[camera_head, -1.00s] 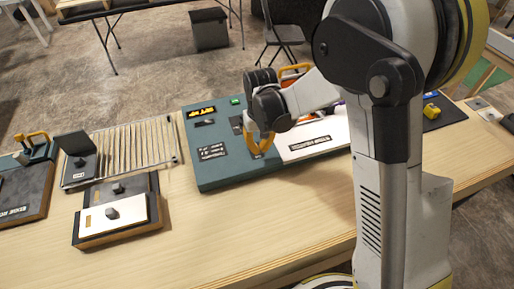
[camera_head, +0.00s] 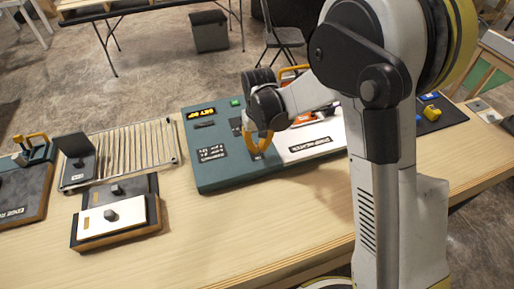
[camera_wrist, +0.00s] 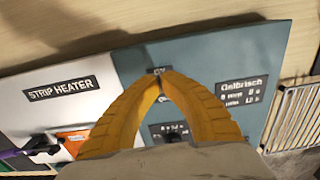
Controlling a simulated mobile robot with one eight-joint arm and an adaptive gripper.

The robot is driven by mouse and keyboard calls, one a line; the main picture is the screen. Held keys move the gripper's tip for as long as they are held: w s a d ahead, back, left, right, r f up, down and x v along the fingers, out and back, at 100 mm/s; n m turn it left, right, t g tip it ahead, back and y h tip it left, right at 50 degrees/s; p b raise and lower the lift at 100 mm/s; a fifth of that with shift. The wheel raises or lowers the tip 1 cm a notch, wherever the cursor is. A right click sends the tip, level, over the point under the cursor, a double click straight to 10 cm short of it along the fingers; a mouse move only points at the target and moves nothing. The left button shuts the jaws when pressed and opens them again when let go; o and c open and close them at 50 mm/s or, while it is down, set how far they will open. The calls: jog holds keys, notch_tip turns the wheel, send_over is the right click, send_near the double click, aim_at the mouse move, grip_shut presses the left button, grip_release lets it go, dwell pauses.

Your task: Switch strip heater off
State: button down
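The white panel labelled STRIP HEATER (camera_head: 310,143) lies on the table, partly covered by my arm in the head view. My gripper (camera_head: 258,150) is over the teal panel, left of the white one. In the wrist view my gripper (camera_wrist: 160,76) has its yellow fingertips together, with nothing visible between them.
The teal panel (camera_head: 220,172) carries labels, a green indicator (camera_head: 235,102) and a dark knob (camera_wrist: 174,135). A wire rack (camera_head: 145,148) and a white box with a knob (camera_head: 112,216) stand left. A dark board with blue and yellow parts (camera_head: 440,113) is at the right. The front table is clear.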

jog(key=shift+w+a, duration=0.25)
jog(key=shift+w, duration=0.6)
jog(key=shift+w+a, duration=0.2)
jog(key=shift+w, duration=0.65)
jog(key=shift+w, duration=0.15)
jog(key=shift+r, duration=0.1)
notch_tip(320, 180, up, 7)
jog(key=p, duration=0.3)
jog(key=shift+s, duration=0.4)
jog(key=shift+d, duration=0.1)
